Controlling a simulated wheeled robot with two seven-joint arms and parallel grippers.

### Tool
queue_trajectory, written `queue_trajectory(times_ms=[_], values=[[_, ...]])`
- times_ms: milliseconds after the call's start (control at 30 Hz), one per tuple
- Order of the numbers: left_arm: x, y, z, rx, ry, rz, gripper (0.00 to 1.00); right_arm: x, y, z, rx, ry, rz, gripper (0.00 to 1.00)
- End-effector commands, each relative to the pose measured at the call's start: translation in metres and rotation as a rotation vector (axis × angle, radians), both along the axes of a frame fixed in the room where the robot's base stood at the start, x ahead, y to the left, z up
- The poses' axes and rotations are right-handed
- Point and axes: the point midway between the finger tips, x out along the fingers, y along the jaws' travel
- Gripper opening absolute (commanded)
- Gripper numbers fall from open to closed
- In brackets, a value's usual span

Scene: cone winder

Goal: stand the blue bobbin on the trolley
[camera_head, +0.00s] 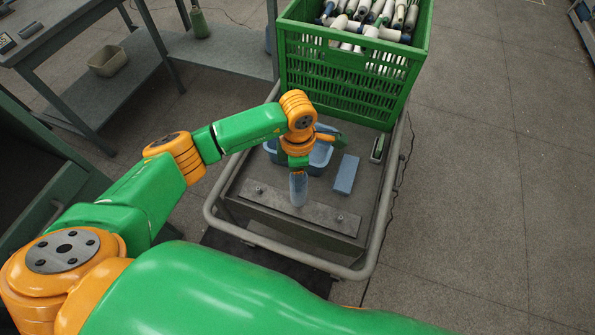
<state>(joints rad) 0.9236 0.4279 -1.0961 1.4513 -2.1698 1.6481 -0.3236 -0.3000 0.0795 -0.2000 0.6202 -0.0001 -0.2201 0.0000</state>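The blue bobbin (298,190) is pale grey-blue and upright, over the middle of the dark plate (235,195) on the trolley (216,228). My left gripper (298,170) comes down from above, around the bobbin's upper end. No spread fingers show at its sides, and it looks shut on the bobbin. The fingertips are small and partly hidden. I cannot tell whether the bobbin's foot touches the plate or hangs just above it. My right gripper is not in view.
Small pegs (340,217) stand near the plate's ends. A blue bin (319,155), a blue block (345,175) and a small dark device (377,148) lie behind. A green crate (345,85) full of bobbins stands at the trolley's back. A grey bench (60,28) is left; the right floor is clear.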

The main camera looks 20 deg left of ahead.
Motion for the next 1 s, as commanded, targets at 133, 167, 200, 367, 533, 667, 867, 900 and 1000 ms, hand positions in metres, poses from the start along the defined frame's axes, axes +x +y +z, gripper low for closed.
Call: queue_trajectory(times_ms=[133,167,200,367,533,667,867,900,1000], values=[[0.0,0.0,0.0,0.0,0.0,0.0,0.15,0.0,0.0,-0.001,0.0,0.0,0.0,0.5],[0.0,0.0,-0.001,0.0,0.0,0.0,0.15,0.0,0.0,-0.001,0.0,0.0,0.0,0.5],[0.0,0.0,-0.001,0.0,0.0,0.0,0.15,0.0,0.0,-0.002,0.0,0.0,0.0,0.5],[0.0,0.0,-0.004,0.0,0.0,0.0,0.15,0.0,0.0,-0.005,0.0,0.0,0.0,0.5],[0.0,0.0,-0.007,0.0,0.0,0.0,0.15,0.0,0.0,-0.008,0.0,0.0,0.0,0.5],[0.0,0.0,-0.009,0.0,0.0,0.0,0.15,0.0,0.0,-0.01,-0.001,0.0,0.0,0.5],[0.0,0.0,-0.008,0.0,0.0,0.0,0.15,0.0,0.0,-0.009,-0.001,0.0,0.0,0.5],[0.0,0.0,-0.008,0.0,0.0,0.0,0.15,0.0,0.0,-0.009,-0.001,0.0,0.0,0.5],[0.0,0.0,-0.008,0.0,0.0,0.0,0.15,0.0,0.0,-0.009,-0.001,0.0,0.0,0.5]])
